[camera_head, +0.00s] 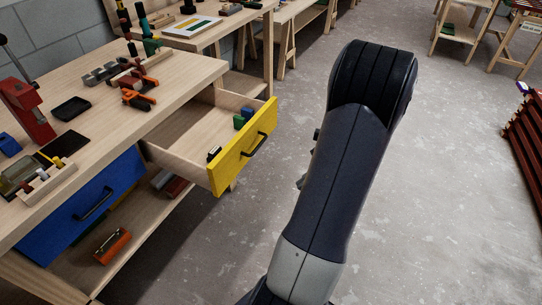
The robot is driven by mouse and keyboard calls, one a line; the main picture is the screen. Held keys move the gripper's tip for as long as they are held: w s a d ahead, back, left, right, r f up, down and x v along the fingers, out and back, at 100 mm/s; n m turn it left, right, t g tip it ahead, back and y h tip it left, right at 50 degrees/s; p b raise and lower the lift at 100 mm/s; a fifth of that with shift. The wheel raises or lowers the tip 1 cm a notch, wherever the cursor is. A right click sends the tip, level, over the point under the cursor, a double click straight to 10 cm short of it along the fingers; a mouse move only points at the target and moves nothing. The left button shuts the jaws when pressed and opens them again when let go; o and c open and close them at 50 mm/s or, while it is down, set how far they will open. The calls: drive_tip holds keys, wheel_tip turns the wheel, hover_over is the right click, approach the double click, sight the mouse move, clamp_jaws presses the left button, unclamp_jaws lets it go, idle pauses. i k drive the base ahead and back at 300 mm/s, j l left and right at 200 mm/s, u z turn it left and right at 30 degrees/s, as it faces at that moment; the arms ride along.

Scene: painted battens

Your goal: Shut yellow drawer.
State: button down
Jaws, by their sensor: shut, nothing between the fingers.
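The yellow drawer (246,148) stands pulled well out of the wooden workbench (187,70). Its yellow front has a dark bar handle (255,145) and faces right. A few small green, blue and dark items lie inside it near the front. My arm rises in the middle of the view, to the right of the drawer and apart from it in the picture.
A blue drawer (75,217) left of the yellow one looks shut. A red press (26,108), clamps and trays stand on the benchtop. An orange item (112,246) lies on the lower shelf. Grey floor (455,190) is clear to the right, up to red stacked slats (528,140).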

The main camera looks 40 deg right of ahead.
sight(181, 145)
drive_tip(key=i+z, duration=0.15)
drive_tip(key=z, duration=0.3)
drive_tip(key=i+j+z, duration=0.15)
drive_tip(key=z, duration=0.3)
drive_tip(key=i+j+z, duration=0.1)
drive_tip(key=z, duration=0.35)
drive_tip(key=i+j, duration=0.15)
drive_tip(key=j, duration=0.2)
drive_tip(key=i+j, duration=0.15)
drive_tip(key=j, duration=0.2)
drive_tip(key=i+j, duration=0.15)
drive_tip(key=j, duration=0.2)
